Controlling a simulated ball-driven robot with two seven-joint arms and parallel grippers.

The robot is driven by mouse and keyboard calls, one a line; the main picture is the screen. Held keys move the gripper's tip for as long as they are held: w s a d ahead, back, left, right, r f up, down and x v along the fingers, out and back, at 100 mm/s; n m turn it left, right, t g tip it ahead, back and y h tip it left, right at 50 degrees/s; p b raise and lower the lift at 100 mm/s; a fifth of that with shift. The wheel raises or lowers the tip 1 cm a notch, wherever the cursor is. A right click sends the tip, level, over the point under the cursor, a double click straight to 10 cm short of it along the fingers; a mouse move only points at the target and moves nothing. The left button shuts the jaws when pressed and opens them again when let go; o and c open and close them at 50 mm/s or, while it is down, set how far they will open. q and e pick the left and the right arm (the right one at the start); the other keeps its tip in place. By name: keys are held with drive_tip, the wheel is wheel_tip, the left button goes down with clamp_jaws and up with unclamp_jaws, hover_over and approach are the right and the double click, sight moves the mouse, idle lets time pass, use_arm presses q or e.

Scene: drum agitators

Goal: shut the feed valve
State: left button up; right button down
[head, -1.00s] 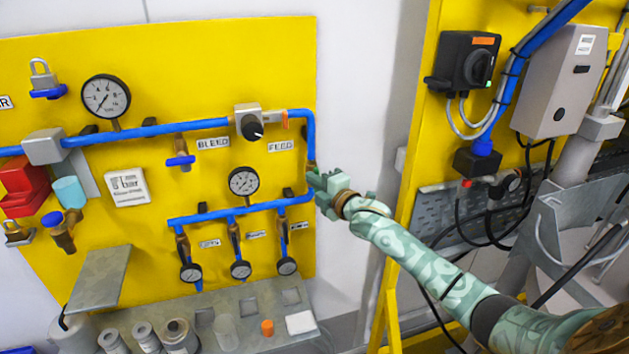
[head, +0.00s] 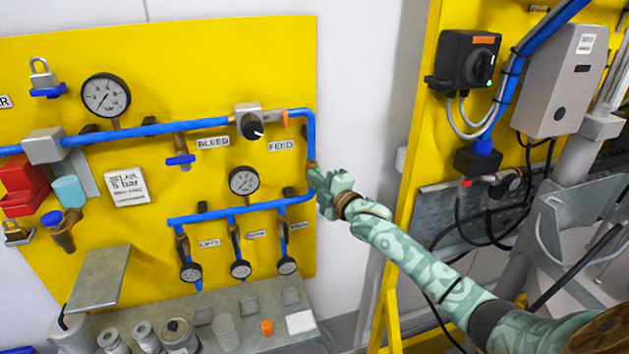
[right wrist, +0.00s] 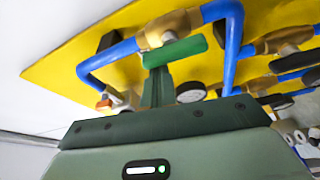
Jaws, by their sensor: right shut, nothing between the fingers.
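In the head view the FEED label (head: 281,146) is beside the right vertical run of blue pipe. A brass valve body (head: 311,166) sits on that run; my gripper hides its handle. In the right wrist view the brass body (right wrist: 168,26) shows with a green lever (right wrist: 175,51) over it, roughly along the pipe. My right gripper (head: 322,186) is at the panel's right edge, just below the brass body. Its shut, empty fingers (right wrist: 157,86) reach up to the lever in the wrist view; I cannot tell whether they touch. My left gripper is out of view.
A black knob (head: 252,128) and BLEED valve with blue handle (head: 180,161) are left of the feed run. Gauges (head: 243,181) hang below. A grey shelf (head: 258,296) juts out underneath. A second yellow panel with a black rotary switch (head: 468,60) stands right.

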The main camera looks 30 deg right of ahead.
drive_tip(key=shift+d, duration=0.1)
drive_tip(key=shift+s+d+f+m+t+h, duration=0.15)
drive_tip(key=shift+d+m+t+h, duration=0.65)
drive_tip(key=shift+m, duration=2.55)
drive_tip(key=shift+s+d+f+m+t+h, duration=0.15)
drive_tip(key=shift+m+h, duration=1.3)
drive_tip(key=shift+m, duration=1.85)
drive_tip(key=shift+s+d+f+m+t+h, duration=0.3)
drive_tip(key=shift+m+h, duration=0.85)
drive_tip(key=shift+m, duration=2.2)
drive_tip(key=shift+w+d+r, duration=0.1)
drive_tip(key=shift+w+d, duration=0.05)
drive_tip(key=shift+w, duration=0.1)
drive_tip(key=s+a+p, duration=0.2)
drive_tip(key=s, duration=0.7)
drive_tip(key=shift+a+r, duration=0.15)
drive_tip(key=shift+r, duration=0.25)
